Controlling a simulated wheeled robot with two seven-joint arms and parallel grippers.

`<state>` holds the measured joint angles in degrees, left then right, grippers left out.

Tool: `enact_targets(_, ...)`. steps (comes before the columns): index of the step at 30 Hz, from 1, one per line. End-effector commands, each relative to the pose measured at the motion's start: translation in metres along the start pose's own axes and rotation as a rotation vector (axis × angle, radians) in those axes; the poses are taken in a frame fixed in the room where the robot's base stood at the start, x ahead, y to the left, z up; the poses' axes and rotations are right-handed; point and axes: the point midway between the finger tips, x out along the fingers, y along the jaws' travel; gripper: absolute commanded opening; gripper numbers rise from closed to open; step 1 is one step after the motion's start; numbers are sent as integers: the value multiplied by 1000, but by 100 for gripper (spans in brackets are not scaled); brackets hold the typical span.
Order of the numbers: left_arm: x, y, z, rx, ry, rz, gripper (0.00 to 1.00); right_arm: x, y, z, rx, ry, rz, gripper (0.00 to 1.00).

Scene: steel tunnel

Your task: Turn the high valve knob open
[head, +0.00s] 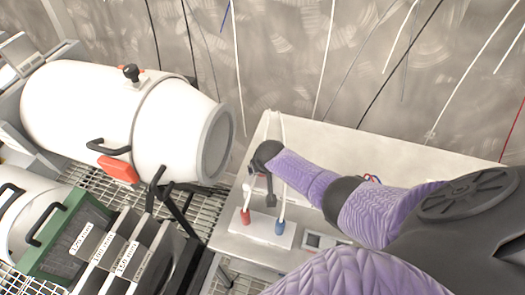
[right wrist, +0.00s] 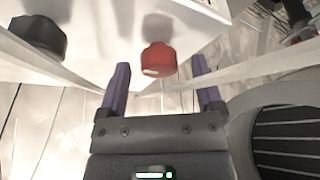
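In the right wrist view a round red knob (right wrist: 158,60) sits under the edge of a white panel (right wrist: 110,12). My right gripper (right wrist: 160,66) is open, with its two purple fingers apart and the knob showing between them. I cannot tell whether either finger touches it. In the head view my right arm reaches in from the right, and its dark wrist (head: 266,158) is above a white base plate (head: 262,236). A red fitting (head: 245,217) and a blue fitting (head: 279,227) stand on that plate, with thin white pipes rising from them. My left gripper is not in view.
A white tank (head: 85,105) with a black knob (head: 131,73) lies at the left. A green case (head: 68,240) and labelled grey boxes (head: 125,255) are at lower left. A pale bench (head: 360,150) is under my arm. A black knob (right wrist: 38,36) is at upper left in the wrist view.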

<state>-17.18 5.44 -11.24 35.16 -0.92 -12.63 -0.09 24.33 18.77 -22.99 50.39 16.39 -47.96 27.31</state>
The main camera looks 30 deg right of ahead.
Motion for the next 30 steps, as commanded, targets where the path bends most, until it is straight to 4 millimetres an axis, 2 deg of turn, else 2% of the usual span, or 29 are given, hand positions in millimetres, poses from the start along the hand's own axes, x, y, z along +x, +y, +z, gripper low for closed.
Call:
enact_targets(5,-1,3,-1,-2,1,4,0,-1,0,0,-1,-1,0,84)
enact_targets(7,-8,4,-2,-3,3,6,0,-9,0,-1,-1,0,0,84)
enact_targets(13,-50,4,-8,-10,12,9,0,-60,0,-4,-2,1,-1,84)
enact_targets(18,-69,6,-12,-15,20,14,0,-92,0,-2,-1,1,-1,84)
enact_targets(22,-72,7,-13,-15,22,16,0,-100,0,-1,-1,0,0,84)
enact_targets(30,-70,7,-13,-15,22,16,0,-99,0,0,0,0,1,84)
